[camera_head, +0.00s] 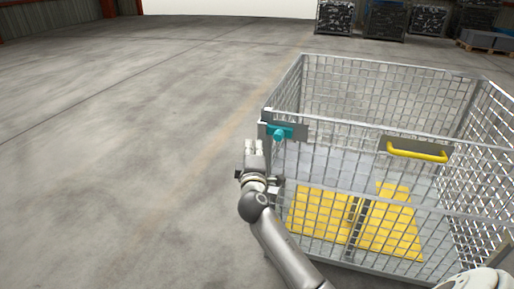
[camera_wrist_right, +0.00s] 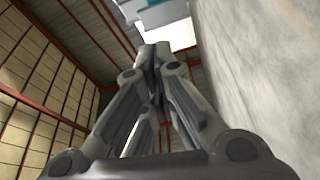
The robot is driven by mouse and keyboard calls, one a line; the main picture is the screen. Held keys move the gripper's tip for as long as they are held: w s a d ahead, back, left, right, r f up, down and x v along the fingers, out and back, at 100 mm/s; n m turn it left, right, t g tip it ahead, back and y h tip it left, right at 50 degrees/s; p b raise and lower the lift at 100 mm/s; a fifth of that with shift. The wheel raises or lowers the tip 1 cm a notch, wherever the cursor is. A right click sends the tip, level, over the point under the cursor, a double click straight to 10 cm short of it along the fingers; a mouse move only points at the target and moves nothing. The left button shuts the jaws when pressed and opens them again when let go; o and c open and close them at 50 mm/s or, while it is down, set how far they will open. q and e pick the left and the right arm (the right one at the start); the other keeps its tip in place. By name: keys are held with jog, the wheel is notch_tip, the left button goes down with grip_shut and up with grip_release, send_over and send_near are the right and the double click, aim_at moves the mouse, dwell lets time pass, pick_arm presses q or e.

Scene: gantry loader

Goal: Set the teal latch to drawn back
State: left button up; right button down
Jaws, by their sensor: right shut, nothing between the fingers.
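The teal latch (camera_head: 279,133) sits on a grey plate at the top left corner of the wire cage (camera_head: 352,128). It has a rounded knob and a short bar. My right gripper (camera_head: 253,146) is just left of and slightly below the latch in the head view, with a small gap in the picture between them. In the right wrist view the gripper's fingers (camera_wrist_right: 155,55) are together and empty. A teal and grey part, seemingly the latch (camera_wrist_right: 162,12), shows beyond the fingertips at the top edge. My left gripper is not in view.
A yellow handle (camera_head: 417,153) is on a grey plate on the cage's front side. Yellow panels (camera_head: 390,225) lie inside the cage. Bins (camera_head: 385,18) stand at the back right. The concrete floor (camera_head: 130,130) left of the cage is clear.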

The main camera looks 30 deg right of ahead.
aim_at(275, 135)
jog(key=w+d, duration=0.1)
jog(key=d, duration=0.1)
jog(key=w+d, duration=0.3)
jog(key=shift+w+d, duration=0.25)
jog(key=shift+d, duration=0.15)
jog(key=shift+s+d, duration=0.2)
jog(key=shift+s, duration=0.1)
jog(key=shift+s+d+f, duration=0.1)
jog(key=shift+s+f, duration=0.05)
jog(key=shift+s+d, duration=0.1)
jog(key=shift+s+d, duration=0.2)
jog(key=shift+s+d+p, duration=0.4)
jog(key=shift+s+d, duration=0.4)
jog(key=shift+s, duration=0.15)
jog(key=shift+s+d, duration=0.15)
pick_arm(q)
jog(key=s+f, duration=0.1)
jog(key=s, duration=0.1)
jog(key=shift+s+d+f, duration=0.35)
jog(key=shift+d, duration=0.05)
